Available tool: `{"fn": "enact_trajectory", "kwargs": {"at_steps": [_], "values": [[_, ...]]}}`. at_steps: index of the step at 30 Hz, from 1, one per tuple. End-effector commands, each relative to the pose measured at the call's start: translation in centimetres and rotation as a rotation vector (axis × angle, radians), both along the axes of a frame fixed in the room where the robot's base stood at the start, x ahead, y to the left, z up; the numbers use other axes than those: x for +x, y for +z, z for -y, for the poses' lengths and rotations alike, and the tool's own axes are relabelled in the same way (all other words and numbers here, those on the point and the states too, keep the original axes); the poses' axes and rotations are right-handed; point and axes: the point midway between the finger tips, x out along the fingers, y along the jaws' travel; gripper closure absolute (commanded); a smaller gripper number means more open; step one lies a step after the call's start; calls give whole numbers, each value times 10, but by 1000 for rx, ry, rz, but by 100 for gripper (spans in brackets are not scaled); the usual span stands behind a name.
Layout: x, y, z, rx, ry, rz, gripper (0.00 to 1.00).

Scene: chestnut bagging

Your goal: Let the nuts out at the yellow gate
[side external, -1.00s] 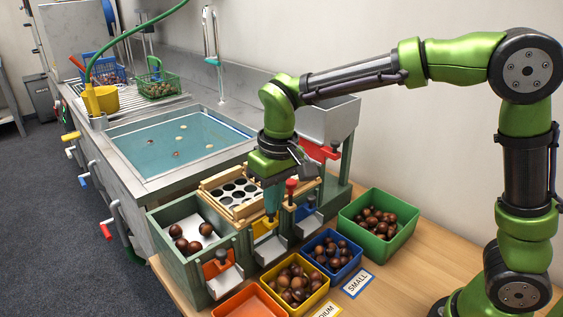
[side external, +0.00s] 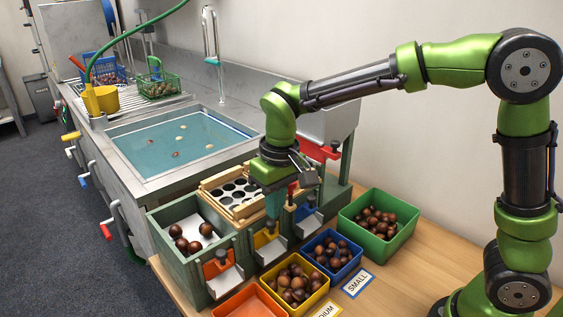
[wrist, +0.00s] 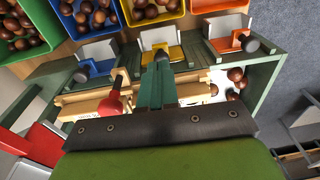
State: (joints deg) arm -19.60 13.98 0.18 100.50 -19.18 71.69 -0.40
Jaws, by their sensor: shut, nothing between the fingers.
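The yellow gate (side external: 264,238) is the middle of three gates along the front of the green sorting box, above a pale metal chute. It also shows in the wrist view (wrist: 172,54), with a dark round knob in front. My gripper (side external: 271,221) points down right behind the gate and is shut and empty. In the wrist view its teal fingers (wrist: 158,84) lie close to the knob; I cannot tell whether they touch it. The yellow bin (side external: 323,292) below the chute holds several brown nuts.
An orange gate (side external: 216,264) is to the left and a blue gate (side external: 304,211) to the right. Several nuts lie in the left compartment. Blue (side external: 352,268) and green (side external: 408,238) bins hold nuts.

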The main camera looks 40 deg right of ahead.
Motion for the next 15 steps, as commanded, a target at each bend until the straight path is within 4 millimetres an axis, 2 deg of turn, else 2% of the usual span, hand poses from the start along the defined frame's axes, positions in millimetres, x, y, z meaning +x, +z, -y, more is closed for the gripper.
{"fn": "enact_trajectory", "kwargs": {"at_steps": [3,9,15], "values": [[0,31,1,5,-3,11,100],[-4,78,2,5,-2,12,100],[-6,108,3,4,-2,9,100]]}}
